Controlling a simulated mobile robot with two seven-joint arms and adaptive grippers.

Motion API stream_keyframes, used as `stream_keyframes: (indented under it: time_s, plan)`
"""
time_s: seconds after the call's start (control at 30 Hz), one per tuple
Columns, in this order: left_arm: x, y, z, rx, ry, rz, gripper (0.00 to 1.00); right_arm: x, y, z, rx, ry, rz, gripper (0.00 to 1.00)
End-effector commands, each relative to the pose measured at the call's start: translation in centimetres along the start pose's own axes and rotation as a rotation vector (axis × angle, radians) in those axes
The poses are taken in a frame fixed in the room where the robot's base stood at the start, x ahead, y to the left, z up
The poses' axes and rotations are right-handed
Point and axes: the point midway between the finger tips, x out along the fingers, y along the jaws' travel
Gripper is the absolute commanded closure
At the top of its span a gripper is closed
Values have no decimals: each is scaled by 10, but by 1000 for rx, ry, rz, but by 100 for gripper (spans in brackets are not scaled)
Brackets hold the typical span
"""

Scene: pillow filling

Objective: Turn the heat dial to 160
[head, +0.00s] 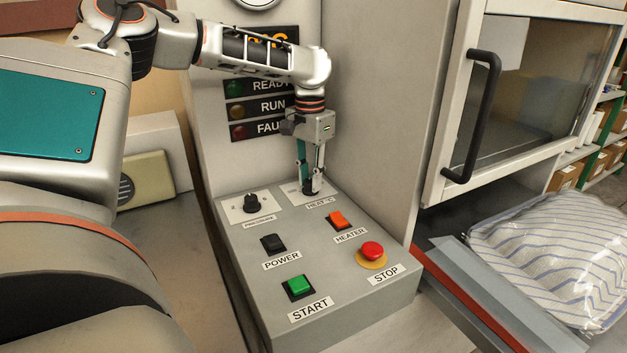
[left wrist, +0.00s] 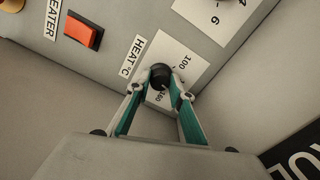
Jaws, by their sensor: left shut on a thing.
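The heat dial (left wrist: 160,73) is a black round knob on a white scale plate (left wrist: 187,48). In the left wrist view the numbers 100 and 160 show beside it. A small light mark on the knob faces roughly toward the 160 side, but its exact reading is too small to tell. My left gripper (left wrist: 158,84) is shut on the dial, one fingertip at each side. In the head view my left gripper (head: 312,189) comes down from above onto the heat dial, mostly hiding it. My right gripper is not in view.
Close by on the grey console (head: 330,290) are another black dial (head: 252,203), the orange heater switch (head: 338,219), the black power switch (head: 272,243), the red stop button (head: 372,250) and the green start button (head: 299,285). A cabinet door handle (head: 478,115) and striped pillow (head: 560,250) are at right.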

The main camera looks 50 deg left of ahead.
Motion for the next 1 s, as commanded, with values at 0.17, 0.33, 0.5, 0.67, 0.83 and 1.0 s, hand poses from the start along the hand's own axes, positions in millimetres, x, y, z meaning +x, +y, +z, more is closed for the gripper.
stream_keyframes:
  time_s: [0.17,0.33,0.5,0.67,0.83,1.0]
  plan:
    - [2,0,-1,167,-1,-1,100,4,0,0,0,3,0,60]
    - [1,0,-1,328,0,0,100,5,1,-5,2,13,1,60]
    - [1,0,-1,484,1,-1,100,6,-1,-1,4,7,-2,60]
    - [0,0,-1,618,2,-1,100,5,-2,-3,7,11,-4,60]
    - [0,0,-1,733,2,-2,100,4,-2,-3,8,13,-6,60]
    - [-1,0,-1,811,2,-2,100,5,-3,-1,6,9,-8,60]
